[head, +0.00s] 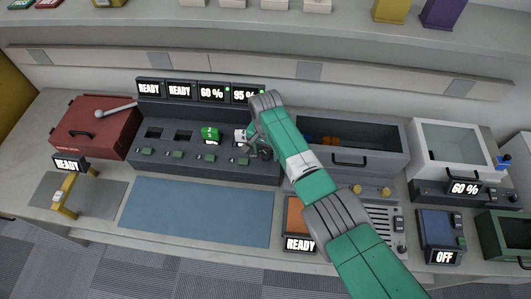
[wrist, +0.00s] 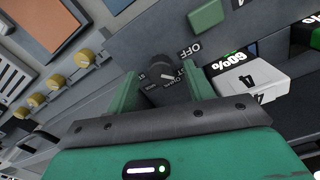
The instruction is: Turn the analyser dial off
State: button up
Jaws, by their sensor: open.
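A black dial (wrist: 162,72) with a white pointer line shows in the wrist view, on a dark panel with a printed OFF label beside it. I cannot read all the other marks around it. My gripper (wrist: 160,80) is open, with one green finger on each side of the dial; whether they touch it I cannot tell. In the head view my gripper (head: 258,148) is low over the right end of the charger bank (head: 205,165), and my arm hides part of that area. The panel under the arm is mostly hidden.
A green radio (head: 210,134) and a white-labelled radio (head: 241,136) stand in the bank, close to my gripper's left. A grey open bin (head: 375,160) stands to the right, with yellow knobs (head: 371,190) below it. A blue mat (head: 197,212) lies clear in front.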

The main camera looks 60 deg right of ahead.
jog(key=shift+f, duration=0.4)
jog(key=c, duration=1)
jog(key=shift+o, duration=0.2)
jog(key=shift+n, duration=0.3)
jog(key=n, duration=0.3)
jog(key=shift+n, duration=0.4)
jog(key=n, duration=0.4)
jog(key=shift+p, duration=0.3)
jog(key=shift+n, duration=0.4)
